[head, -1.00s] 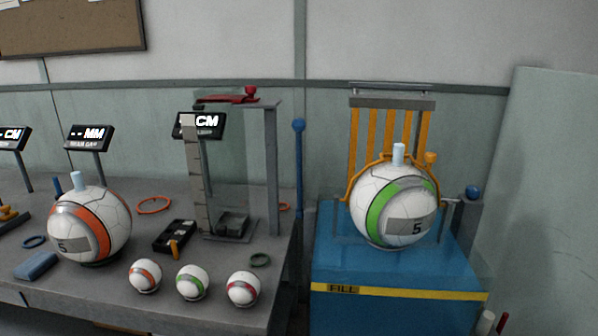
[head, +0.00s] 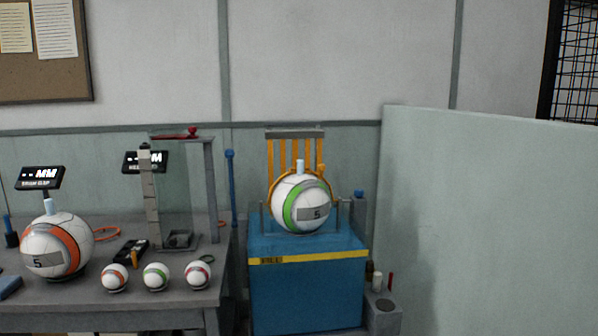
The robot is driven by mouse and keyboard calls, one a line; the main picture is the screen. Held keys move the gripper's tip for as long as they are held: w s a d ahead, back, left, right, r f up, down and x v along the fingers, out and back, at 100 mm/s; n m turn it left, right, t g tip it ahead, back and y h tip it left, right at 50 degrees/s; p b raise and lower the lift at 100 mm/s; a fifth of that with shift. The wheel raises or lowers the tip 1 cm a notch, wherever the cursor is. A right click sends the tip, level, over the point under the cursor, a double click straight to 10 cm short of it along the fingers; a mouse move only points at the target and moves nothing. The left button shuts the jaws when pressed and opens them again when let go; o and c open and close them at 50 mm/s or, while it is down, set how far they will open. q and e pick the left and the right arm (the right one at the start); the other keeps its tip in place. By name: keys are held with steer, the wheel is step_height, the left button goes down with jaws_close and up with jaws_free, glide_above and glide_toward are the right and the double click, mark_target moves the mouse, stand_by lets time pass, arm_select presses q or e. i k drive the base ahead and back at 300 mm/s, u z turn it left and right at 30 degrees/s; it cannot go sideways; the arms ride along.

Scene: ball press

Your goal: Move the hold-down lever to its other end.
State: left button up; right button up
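The press is a blue cabinet (head: 305,290) with a yellow stripe and an orange barred guard (head: 296,152) at its back. A white and green ball (head: 302,204) marked 5 sits on top, with a pale blue cylinder (head: 300,167) standing on it. An orange hoop curves around the ball, with an orange knob (head: 320,168) at its upper right. A blue knob (head: 359,194) stands on a grey post right of the ball. I cannot tell which of these knobbed parts is the hold-down lever. Neither of my grippers is in view.
A grey bench (head: 150,300) at left holds a white and orange ball (head: 57,246), several small balls and a measuring stand (head: 208,190) with a red-knobbed arm. A blue-topped pole (head: 231,190) stands between bench and press. A pale partition (head: 480,220) rises at right.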

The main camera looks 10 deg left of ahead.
mark_target(229, 153)
steer(key=u, duration=1.15)
steer(key=i, duration=1.05)
steer(key=z, duration=0.2)
